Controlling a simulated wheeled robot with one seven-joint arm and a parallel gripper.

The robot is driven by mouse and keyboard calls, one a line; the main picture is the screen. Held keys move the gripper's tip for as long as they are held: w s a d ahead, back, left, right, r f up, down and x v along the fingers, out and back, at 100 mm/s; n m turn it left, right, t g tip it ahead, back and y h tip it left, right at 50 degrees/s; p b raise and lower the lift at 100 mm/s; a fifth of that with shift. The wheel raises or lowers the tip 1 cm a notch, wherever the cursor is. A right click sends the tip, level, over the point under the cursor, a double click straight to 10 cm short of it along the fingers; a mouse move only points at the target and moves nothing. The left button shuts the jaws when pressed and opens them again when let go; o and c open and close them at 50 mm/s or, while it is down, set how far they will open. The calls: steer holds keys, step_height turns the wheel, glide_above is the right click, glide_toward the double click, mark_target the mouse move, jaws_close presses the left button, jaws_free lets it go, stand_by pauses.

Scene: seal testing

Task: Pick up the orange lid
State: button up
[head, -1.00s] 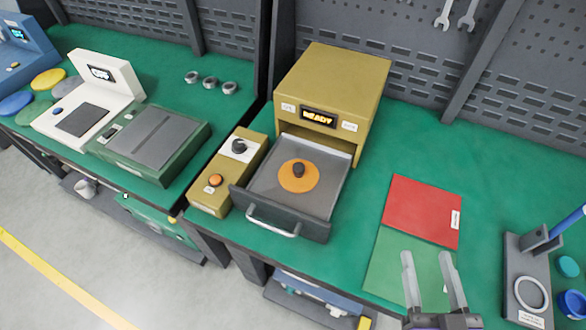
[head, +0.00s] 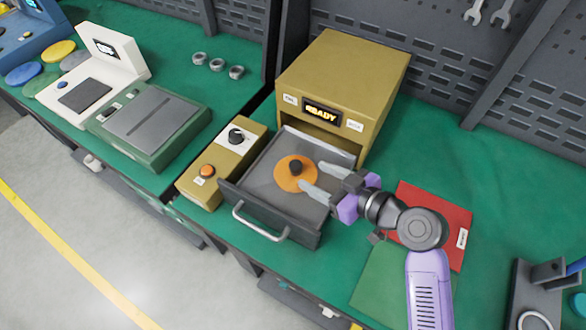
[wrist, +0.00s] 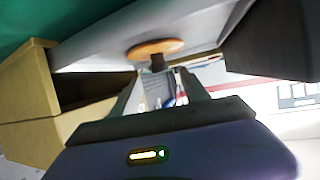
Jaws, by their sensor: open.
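The orange lid (head: 290,177) is a flat round disc with a dark knob on top. It lies on the grey pulled-out drawer (head: 262,188) of the yellow tester (head: 345,85). My gripper (head: 318,180) is open, its two pale fingers pointing left at the lid from its right side. In the wrist view the lid (wrist: 155,49) shows ahead, with its dark knob in line with the gap between the fingers (wrist: 160,88). I see no grip on the knob, and cannot tell whether the fingers touch the lid.
A yellow control box (head: 222,160) with a knob and orange button stands left of the drawer. A red mat (head: 455,222) and a green mat (head: 385,285) lie to the right, partly behind my arm. A stand (head: 530,290) is at the lower right.

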mark_target(300, 168)
steer(key=p+x, duration=0.1)
steer(key=x, duration=0.5)
steer(key=shift+w+a+p, duration=0.15)
steer(key=shift+a+p, duration=0.05)
steer(key=shift+p, duration=0.1)
steer(key=shift+w+a+f, duration=0.3)
steer(key=shift+w+a, duration=0.05)
steer(key=shift+w, duration=0.05)
jaws_close()
